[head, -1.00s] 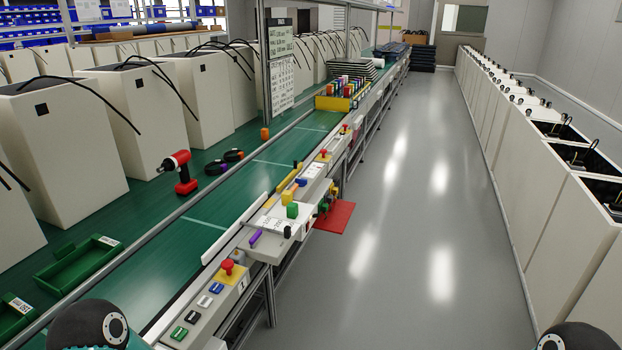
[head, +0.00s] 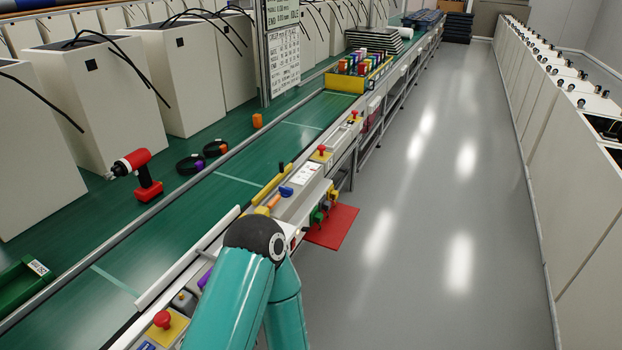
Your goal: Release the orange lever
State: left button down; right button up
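A small orange part that looks like the orange lever (head: 273,201) shows on the control strip along the conveyor's edge, between a blue part (head: 286,191) and a yellow part (head: 262,211). It is too small to tell its exact position. One of my teal arms rises from the bottom and hides part of the strip just nearer than the orange part. Neither of my grippers shows in the head view, so I cannot see what either one holds.
A red emergency button (head: 162,319) sits on the nearer panel. A red plate (head: 332,226) juts out over the aisle. A yellow bin (head: 346,82) is farther along. The grey floor (head: 430,230) is clear.

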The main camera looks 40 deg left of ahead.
aim_at(272, 203)
jog(key=u, duration=0.3)
jog(key=i, duration=1.3)
jog(key=u, duration=0.7)
jog(key=k, duration=0.85)
jog(key=u, duration=0.15)
jog(key=i, duration=0.9)
jog(key=z, duration=0.05)
